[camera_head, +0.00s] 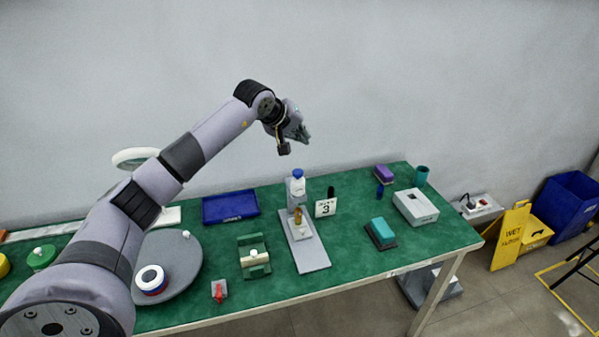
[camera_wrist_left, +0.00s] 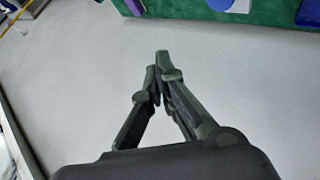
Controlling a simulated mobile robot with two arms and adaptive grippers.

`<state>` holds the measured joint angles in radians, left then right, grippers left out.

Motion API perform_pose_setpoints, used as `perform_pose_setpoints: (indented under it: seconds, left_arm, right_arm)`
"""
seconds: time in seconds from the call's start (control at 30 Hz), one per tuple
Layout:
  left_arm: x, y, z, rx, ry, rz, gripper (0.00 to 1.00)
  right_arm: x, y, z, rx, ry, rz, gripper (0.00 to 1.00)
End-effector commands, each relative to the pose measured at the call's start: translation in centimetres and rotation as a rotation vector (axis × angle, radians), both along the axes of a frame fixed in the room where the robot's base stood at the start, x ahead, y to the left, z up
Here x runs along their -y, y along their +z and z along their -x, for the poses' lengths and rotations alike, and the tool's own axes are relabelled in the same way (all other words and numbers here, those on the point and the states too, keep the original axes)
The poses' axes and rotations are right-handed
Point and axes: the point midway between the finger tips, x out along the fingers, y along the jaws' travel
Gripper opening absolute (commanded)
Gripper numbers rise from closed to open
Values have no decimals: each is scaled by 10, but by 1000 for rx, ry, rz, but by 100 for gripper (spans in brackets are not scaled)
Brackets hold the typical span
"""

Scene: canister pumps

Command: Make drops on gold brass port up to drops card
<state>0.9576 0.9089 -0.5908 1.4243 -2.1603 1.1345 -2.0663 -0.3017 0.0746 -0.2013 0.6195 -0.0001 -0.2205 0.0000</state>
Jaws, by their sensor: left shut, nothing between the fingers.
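My left gripper (camera_head: 299,133) is raised in the air above and behind the pump stand, apart from everything on the table. In the left wrist view its fingers (camera_wrist_left: 160,68) are shut and empty. The pump (camera_head: 298,185), white with a blue top, stands on a grey base plate (camera_head: 308,254) in the middle of the table. A small gold brass piece (camera_head: 298,215) shows low on its front. A white card (camera_head: 326,208) with a 3 stands just right of the pump. Drops are too small to make out. My right gripper is not in view.
The green table (camera_head: 350,260) holds a blue tray (camera_head: 230,206), a green block stand (camera_head: 253,257), a red-handled part (camera_head: 219,291), a grey disc (camera_head: 185,262), a teal sponge-like block (camera_head: 380,232) and a grey box (camera_head: 415,207). A yellow wet-floor sign (camera_head: 511,235) stands to the right.

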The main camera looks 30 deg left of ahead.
Motion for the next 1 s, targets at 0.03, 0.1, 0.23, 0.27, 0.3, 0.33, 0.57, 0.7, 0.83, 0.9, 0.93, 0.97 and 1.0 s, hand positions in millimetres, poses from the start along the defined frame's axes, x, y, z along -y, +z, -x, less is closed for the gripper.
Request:
perform_pose_setpoints:
  seconds: [0.03,0.1,0.23,0.27,0.3,0.33,0.57,0.7,0.83,0.9,0.93,0.97,1.0]
  left_arm:
    - [-11,4,1,-8,8,-37,0]
    - [-19,7,3,-16,12,-70,0]
    - [-25,8,4,-23,15,-95,0]
    - [-26,8,5,-23,16,-97,0]
    - [-26,8,4,-24,15,-97,0]
    - [-25,8,4,-24,16,-96,0]
    - [-25,7,4,-23,15,-94,0]
    - [-24,1,4,-24,15,-92,0]
    - [-24,-11,4,-24,15,-92,0]
    - [-24,-19,5,-24,15,-92,0]
    - [-24,-23,5,-24,16,-92,0]
    - [-24,-27,4,-24,16,-92,0]
    - [-24,-33,4,-24,16,-92,0]
  right_arm:
    - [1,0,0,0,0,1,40]
    - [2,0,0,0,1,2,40]
    - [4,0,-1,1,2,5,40]
    - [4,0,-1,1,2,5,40]
    - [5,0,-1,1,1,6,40]
    - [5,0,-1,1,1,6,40]
    - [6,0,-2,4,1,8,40]
    - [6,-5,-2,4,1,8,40]
    - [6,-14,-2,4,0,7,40]
    - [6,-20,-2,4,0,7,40]
    - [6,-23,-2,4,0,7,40]
    - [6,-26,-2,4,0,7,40]
    - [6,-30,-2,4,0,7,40]
